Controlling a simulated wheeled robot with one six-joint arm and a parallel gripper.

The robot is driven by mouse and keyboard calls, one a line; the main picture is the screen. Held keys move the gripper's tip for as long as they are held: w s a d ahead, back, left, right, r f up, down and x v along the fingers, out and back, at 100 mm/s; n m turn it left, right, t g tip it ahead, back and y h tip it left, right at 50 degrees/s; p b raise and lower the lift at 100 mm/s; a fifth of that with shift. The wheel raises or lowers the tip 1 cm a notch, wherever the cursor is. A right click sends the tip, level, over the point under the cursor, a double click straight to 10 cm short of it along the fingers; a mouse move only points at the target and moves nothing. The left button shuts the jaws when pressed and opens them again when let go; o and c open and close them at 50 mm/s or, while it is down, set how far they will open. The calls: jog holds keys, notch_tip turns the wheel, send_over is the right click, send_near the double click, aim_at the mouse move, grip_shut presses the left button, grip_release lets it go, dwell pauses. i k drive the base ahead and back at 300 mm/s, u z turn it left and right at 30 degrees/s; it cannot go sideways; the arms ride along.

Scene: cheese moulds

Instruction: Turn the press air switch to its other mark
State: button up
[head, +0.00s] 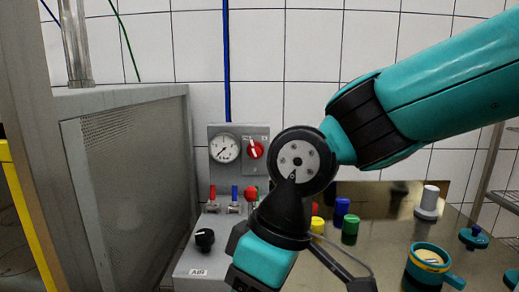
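A black round knob (204,240) sits on the grey control box at lower left in the head view, just above a white label (198,272) reading AIR. A small pale mark shows on the knob, but it is too small to tell exactly where it points. Any marks around the knob are not readable. My arm comes in from the right and bends down to the right of the knob, apart from it in the picture. My gripper's fingertips are not visible, and the lower arm runs out of the bottom edge.
A grey panel behind holds a gauge (224,148) and a red rotary switch (255,149). Small coloured valves (235,200) stand behind the knob. A mesh-sided cabinet (135,190) stands close on the left. Coloured pieces and a teal cup (428,262) stand on the metal table at right.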

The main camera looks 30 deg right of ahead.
aim_at(255, 150)
jog(key=u, duration=0.05)
jog(key=k, duration=1.2)
jog(key=z, duration=0.95)
jog(key=i, duration=1.7)
jog(key=u, duration=0.95)
